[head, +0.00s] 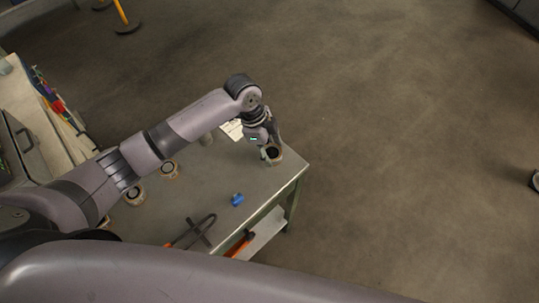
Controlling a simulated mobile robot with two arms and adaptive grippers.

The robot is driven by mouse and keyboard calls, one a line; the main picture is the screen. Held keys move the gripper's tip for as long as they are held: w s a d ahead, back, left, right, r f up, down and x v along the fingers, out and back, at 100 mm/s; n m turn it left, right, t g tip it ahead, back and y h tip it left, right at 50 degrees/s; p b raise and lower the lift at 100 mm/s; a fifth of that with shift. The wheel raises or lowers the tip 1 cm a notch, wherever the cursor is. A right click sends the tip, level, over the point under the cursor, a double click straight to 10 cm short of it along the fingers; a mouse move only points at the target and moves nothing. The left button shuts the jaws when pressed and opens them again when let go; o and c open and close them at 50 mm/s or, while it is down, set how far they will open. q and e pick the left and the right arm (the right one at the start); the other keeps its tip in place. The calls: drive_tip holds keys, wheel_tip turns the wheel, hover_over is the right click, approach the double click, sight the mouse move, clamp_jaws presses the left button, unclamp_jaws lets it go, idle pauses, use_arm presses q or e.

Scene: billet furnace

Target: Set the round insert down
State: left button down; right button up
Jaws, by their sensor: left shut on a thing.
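The round insert (275,158) is a short ring-like piece with a dark round opening and a pale brownish rim. It is at the far right corner of the grey table (265,190). My left gripper (268,153) reaches down from above and is shut on the insert's near-left side. I cannot tell whether the insert touches the tabletop or hangs just above it. My right gripper is not in view; only a large arm link crosses the bottom.
Similar round pieces stand on the table's left side (135,196) and (169,170). A blue object (237,199) and a dark clamp-like tool (198,232) lie near the front. A lower shelf holds an orange tool (240,243). Open floor lies right.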

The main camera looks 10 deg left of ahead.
use_arm(q)
wheel_tip(320, 180, down, 4)
drive_tip(key=shift+f, duration=0.3)
drive_tip(key=shift+f, duration=0.2)
drive_tip(key=c, duration=0.7)
unclamp_jaws()
drive_tip(key=shift+r+p, duration=0.25)
drive_tip(key=shift+p, duration=0.05)
drive_tip(key=shift+a+r, duration=0.15)
drive_tip(key=shift+r, duration=0.2)
drive_tip(key=b+v, duration=0.1)
drive_tip(key=v, duration=1)
drive_tip(key=shift+b, duration=0.3)
